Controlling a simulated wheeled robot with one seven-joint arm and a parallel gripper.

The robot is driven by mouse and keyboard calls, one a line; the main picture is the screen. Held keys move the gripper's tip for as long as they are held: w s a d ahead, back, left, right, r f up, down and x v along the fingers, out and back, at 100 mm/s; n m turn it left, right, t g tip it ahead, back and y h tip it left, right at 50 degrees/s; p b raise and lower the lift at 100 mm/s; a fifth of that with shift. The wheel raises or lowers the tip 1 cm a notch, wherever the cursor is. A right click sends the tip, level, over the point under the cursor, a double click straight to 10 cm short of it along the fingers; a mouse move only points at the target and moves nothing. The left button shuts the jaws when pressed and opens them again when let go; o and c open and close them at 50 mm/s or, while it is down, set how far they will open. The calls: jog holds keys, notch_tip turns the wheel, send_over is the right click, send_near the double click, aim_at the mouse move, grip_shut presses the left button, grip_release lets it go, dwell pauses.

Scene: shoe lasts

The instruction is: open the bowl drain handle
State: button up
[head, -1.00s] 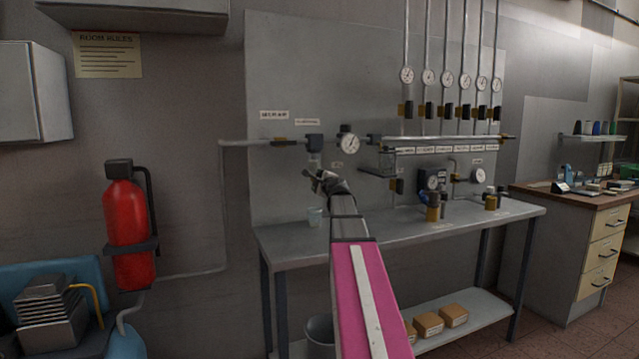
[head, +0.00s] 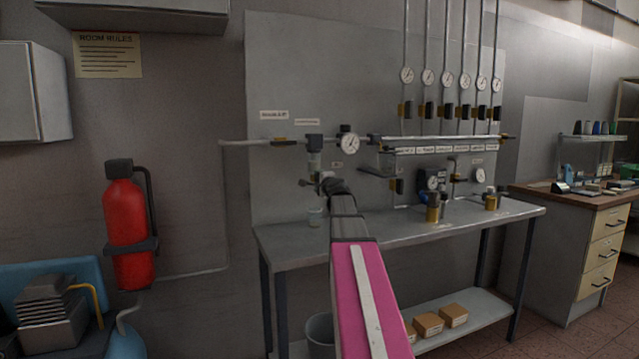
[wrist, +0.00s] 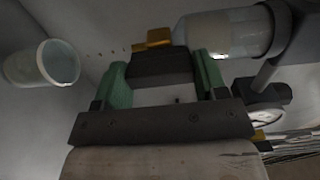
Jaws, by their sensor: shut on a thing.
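The bowl drain handle (wrist: 160,67) is a dark block on a small brass drain valve (wrist: 158,38) at the end of a clear filter bowl (wrist: 222,33). My gripper (wrist: 163,78) has its two green fingers on either side of the handle and is shut on it. In the head view my gripper (head: 316,182) is just below the bowl (head: 314,160), which hangs under a dark filter head (head: 314,142). The handle is too small to make out there. A translucent cup (head: 316,217) stands on the bench below; it also shows in the wrist view (wrist: 58,63).
A pressure gauge (head: 348,144) sits right of the filter head on the pipe. The grey bench (head: 400,232) holds brass fittings (head: 433,210) to the right. A red extinguisher (head: 128,225) hangs at the left. The wall between it and the bench is mostly clear.

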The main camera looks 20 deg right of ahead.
jog(key=o, duration=0.9)
jog(key=shift+o, duration=0.2)
jog(key=shift+s, duration=0.1)
jog(key=s, duration=1)
jog(key=shift+s+d, duration=0.15)
jog(key=shift+s, duration=0.2)
